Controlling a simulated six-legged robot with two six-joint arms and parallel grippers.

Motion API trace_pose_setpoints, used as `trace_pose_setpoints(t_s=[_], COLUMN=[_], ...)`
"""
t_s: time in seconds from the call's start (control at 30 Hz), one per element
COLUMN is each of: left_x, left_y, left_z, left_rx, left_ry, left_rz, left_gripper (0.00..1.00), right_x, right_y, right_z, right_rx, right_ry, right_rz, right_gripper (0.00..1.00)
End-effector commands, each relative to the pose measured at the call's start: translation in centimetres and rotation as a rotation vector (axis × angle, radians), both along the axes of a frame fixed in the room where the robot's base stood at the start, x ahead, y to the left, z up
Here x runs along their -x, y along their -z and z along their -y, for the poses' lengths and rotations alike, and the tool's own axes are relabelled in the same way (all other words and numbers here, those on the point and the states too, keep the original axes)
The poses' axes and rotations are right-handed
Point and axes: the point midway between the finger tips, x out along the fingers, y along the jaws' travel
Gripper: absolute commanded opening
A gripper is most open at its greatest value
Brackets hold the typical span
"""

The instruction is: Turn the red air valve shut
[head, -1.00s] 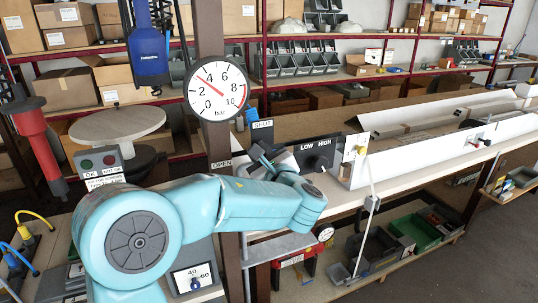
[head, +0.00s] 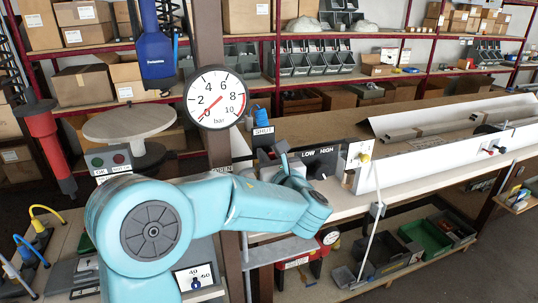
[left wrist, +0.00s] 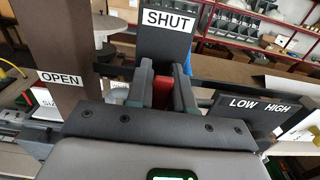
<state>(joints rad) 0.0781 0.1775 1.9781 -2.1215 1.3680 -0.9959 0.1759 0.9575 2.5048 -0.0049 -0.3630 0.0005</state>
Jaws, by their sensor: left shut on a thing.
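The red lever of the air valve (left wrist: 179,80) shows between the fingers of my left gripper (left wrist: 162,74) in the left wrist view. The gripper is shut on it, and the fingers hide much of it. The fingers stand right in front of the SHUT plate (left wrist: 167,21). The OPEN label (left wrist: 60,78) lies off to the left. In the head view my left gripper (head: 280,158) is near the SHUT label (head: 264,130), and the valve is hidden there. The round bar gauge (head: 214,97) has its needle near 0. My right gripper is not in view.
A dark LOW/HIGH panel (head: 318,160) stands just right of the gripper. A brown post (head: 209,45) rises to the left, behind the arm. Long white profiles (head: 430,158) lie along the bench at right. A blue tool (head: 155,55) hangs at upper left.

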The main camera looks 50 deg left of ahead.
Motion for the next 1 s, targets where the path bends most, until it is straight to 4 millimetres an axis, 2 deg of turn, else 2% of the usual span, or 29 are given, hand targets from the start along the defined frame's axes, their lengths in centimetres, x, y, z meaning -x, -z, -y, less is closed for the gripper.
trace_pose_setpoints(t_s=[0.37,0.4,0.43,0.77,0.87,1.0], left_x=[-0.2,-0.2,-0.2,-0.2,0.2,1.3], left_y=[0.3,0.3,0.3,0.1,0.2,0.4], left_z=[0.2,0.2,0.2,0.4,1.3,4.2], left_rx=[-0.001,-0.002,-0.001,-0.001,-0.003,-0.002], left_ry=[-0.002,-0.002,-0.002,-0.001,0.001,0.005], left_rz=[-0.011,-0.012,-0.011,-0.006,-0.003,-0.002], left_gripper=[0.0,0.35,0.43,0.43,0.43,0.43], right_x=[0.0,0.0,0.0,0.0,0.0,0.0], right_y=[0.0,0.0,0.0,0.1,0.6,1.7], right_z=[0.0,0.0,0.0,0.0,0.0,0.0], right_rx=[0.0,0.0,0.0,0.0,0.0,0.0], right_ry=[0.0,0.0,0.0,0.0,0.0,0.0], right_rz=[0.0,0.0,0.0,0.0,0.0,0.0], right_gripper=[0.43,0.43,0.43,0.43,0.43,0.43])
